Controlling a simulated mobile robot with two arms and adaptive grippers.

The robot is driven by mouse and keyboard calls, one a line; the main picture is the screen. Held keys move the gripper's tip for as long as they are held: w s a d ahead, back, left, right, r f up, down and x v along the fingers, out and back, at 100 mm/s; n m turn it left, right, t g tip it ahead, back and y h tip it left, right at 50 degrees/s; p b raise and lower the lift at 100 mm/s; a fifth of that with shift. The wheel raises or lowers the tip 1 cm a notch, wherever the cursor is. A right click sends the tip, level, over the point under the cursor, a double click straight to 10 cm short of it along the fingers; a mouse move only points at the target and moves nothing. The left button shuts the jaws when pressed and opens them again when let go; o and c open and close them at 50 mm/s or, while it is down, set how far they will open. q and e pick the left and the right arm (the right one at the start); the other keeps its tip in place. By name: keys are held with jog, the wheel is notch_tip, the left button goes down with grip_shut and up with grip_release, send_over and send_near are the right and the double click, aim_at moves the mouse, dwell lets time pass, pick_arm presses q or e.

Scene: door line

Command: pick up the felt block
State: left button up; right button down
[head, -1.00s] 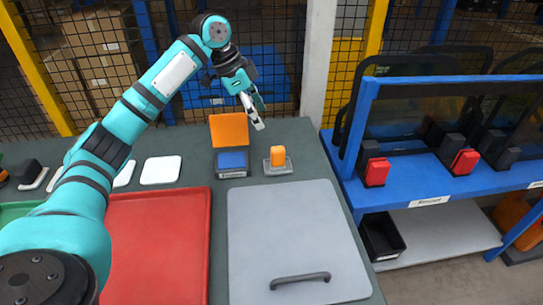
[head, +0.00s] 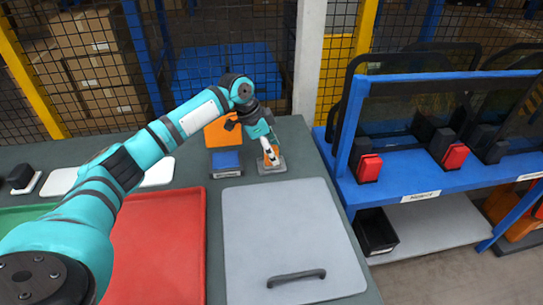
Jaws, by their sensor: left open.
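A small orange block, which I take to be the felt block (head: 274,153), stands on a small grey holder (head: 272,168) at the back right of the table. My left gripper (head: 269,156) is open and reaches down to it from above. Its pale fingers cover much of the block. I cannot tell whether they touch it. My right gripper is not in view.
A blue pad in a dark case (head: 226,162) with a raised orange lid (head: 222,132) stands just left of the holder. In front lie a grey panel with a dark handle (head: 290,235) and a red tray (head: 160,245). A blue rack (head: 440,180) stands right of the table.

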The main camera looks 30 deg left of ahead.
aim_at(276, 148)
pick_arm(q)
jog(key=shift+c, duration=0.3)
grip_shut()
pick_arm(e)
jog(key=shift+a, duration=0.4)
pick_arm(q)
jog(key=shift+r, duration=0.1)
jog(key=shift+r, duration=0.65)
jog(key=shift+s+d+r+b, duration=0.1)
jog(key=shift+r+b, duration=0.1)
jog(key=shift+r, duration=0.3)
jog(key=shift+s+d+r+b, duration=0.1)
jog(key=shift+r+b, duration=0.05)
jog(key=shift+r, duration=0.35)
jog(key=s+d+r+b, duration=0.1)
jog(key=s+d, duration=0.7)
jog(key=s, duration=0.4)
jog(key=shift+s+d+r, duration=0.2)
jog(key=shift+s+d, duration=0.15)
jog(key=shift+d, duration=0.05)
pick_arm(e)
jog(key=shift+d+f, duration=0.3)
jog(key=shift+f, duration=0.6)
